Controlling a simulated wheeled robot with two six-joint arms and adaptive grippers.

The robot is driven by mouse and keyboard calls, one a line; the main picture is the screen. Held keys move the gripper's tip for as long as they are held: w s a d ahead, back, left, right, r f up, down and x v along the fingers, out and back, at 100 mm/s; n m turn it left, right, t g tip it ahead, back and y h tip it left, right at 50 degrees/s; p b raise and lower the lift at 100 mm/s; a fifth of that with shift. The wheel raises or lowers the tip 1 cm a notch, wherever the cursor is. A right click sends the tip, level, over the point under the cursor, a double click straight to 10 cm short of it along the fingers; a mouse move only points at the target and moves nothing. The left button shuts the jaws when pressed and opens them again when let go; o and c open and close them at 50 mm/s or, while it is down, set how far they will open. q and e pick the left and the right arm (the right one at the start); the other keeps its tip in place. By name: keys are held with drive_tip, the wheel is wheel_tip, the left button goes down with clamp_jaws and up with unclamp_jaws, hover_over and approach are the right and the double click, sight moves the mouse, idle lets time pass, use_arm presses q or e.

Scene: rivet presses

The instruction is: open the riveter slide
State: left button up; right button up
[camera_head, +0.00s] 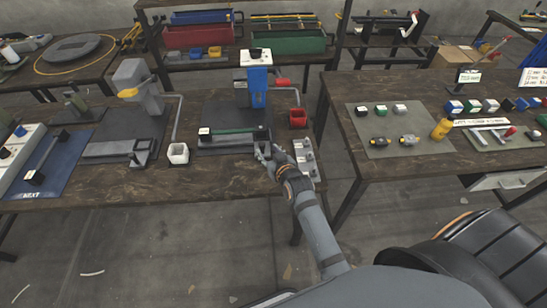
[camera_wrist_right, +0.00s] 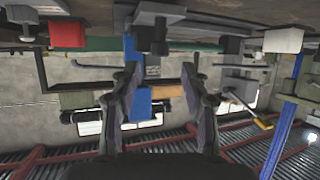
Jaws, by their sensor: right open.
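The blue riveter (camera_head: 257,90) stands on the wooden bench in the head view, with a dark slide (camera_head: 230,143) with a green strip along its base. My right gripper (camera_head: 264,152) is at the front right end of that slide, with its fingers spread. The right wrist view, which looks upside down, shows the two fingers (camera_wrist_right: 165,95) wide apart with nothing clearly held between them. A dark knob-like part (camera_wrist_right: 158,47) lies beyond the fingertips there; I cannot tell contact. The blue column also shows between the fingers (camera_wrist_right: 138,103). My left gripper is not in view.
A second, grey riveter (camera_head: 135,85) stands left on the bench. A grey panel with buttons (camera_head: 304,158) lies right of my gripper. The right table (camera_head: 345,125) holds small parts.

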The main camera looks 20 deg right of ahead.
drive_tip(key=v, duration=0.6)
drive_tip(key=shift+s, duration=0.25)
drive_tip(key=s+d+f+g+h, duration=0.1)
drive_tip(key=s+d+f+g, duration=0.15)
drive_tip(key=s+g, duration=0.45)
drive_tip(key=s+d+f+g, duration=0.1)
drive_tip(key=s+d+g, duration=0.15)
drive_tip(key=s, duration=0.85)
drive_tip(key=s+d+f+g, duration=0.1)
drive_tip(key=s+d+f, duration=0.1)
drive_tip(key=f, duration=1.2)
drive_tip(key=s+d+f+g, duration=0.1)
drive_tip(key=f, duration=1.3)
drive_tip(key=s+d+f, duration=0.1)
drive_tip(key=s+f, duration=1.3)
drive_tip(key=s, duration=0.4)
drive_tip(key=shift+s+d+f+g, duration=0.2)
drive_tip(key=shift+f+g, duration=0.15)
